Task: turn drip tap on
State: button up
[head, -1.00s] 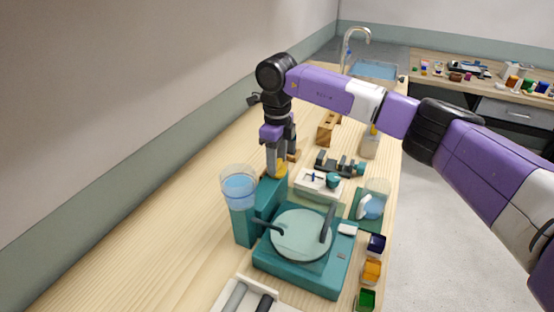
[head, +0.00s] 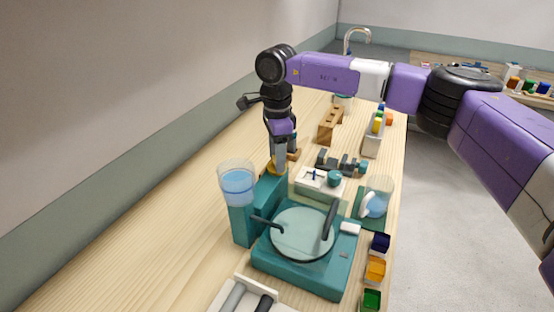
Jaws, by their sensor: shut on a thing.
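A clear cup of blue water (head: 238,184) stands on a teal post (head: 241,225) at the left of a teal machine (head: 300,272). A dark, thin spout (head: 266,221) reaches from beside the post over the machine's pale round disc (head: 302,234); it looks like the drip tap. I cannot make out a separate tap handle. My gripper (head: 277,165) points down just behind the teal upright block (head: 269,190). It is shut on a small yellow piece (head: 270,168), mostly hidden by the fingers and the block. Whether this piece is fixed to the machine cannot be told.
A dark arm (head: 329,220) stands over the disc's right side. Small coloured bins (head: 375,270) line the right edge. The counter at left is clear.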

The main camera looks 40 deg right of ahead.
jog(key=n, duration=0.4)
jog(key=shift+n+b, duration=0.3)
jog(key=shift+b, duration=0.1)
jog(key=n, duration=0.5)
jog(key=shift+n, duration=0.3)
jog(key=o, duration=1.4)
jog(key=shift+r, duration=0.1)
notch_tip(320, 180, up, 8)
jog(key=shift+f+b, duration=0.15)
jog(key=shift+b, duration=0.4)
